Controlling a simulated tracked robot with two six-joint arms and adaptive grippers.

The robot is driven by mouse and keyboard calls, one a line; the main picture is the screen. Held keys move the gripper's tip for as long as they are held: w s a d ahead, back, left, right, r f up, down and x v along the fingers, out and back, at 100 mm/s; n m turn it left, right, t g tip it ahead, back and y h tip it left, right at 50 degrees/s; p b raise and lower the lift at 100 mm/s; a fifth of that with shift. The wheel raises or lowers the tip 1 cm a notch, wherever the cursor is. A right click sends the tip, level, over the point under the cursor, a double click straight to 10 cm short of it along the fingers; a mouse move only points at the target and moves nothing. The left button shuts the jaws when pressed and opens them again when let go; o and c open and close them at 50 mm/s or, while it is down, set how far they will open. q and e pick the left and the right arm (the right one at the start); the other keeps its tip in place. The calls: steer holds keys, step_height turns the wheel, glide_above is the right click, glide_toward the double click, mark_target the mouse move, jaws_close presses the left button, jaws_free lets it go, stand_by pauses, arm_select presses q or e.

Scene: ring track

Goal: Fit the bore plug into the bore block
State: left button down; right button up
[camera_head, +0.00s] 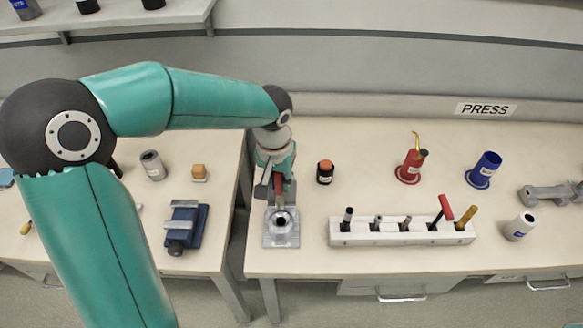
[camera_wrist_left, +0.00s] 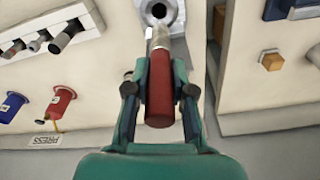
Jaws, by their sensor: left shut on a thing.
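The bore block (camera_head: 281,230) is a grey metal block with a dark round bore, standing near the front left of the right-hand bench. It also shows at the top of the left wrist view (camera_wrist_left: 176,18). My left gripper (camera_head: 279,188) is shut on the bore plug (camera_wrist_left: 160,104), which has a dark red handle and a pale metal tip. The gripper is just behind the bore block in the head view. In the left wrist view the tip points toward the bore and ends just short of it; its height above the block is unclear. My right gripper is not in view.
A white tool rack (camera_head: 390,232) with several tools stands right of the block. A black and orange pot (camera_head: 325,172), a red holder (camera_head: 410,167) and a blue holder (camera_head: 485,170) stand behind. A gap separates the left bench, with its blue vise (camera_head: 186,227).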

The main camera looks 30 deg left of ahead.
mark_target(280, 196)
arm_select(q)
steer(key=shift+r, duration=0.15)
steer(key=shift+d, duration=0.1)
steer(key=shift+f+b, duration=0.2)
steer(key=shift+b, duration=0.1)
steer(key=shift+s+f+b, duration=0.1)
steer(key=shift+f+b, duration=0.4)
step_height(280, 196, down, 4)
steer(key=b, duration=0.4)
steer(key=shift+f, duration=0.25)
steer(key=shift+b, duration=0.3)
stand_by(1.2)
steer(key=shift+f+b, duration=2.45)
steer(key=shift+f, duration=0.3)
steer(key=c, duration=0.9)
jaws_free()
steer(key=shift+r, duration=0.1)
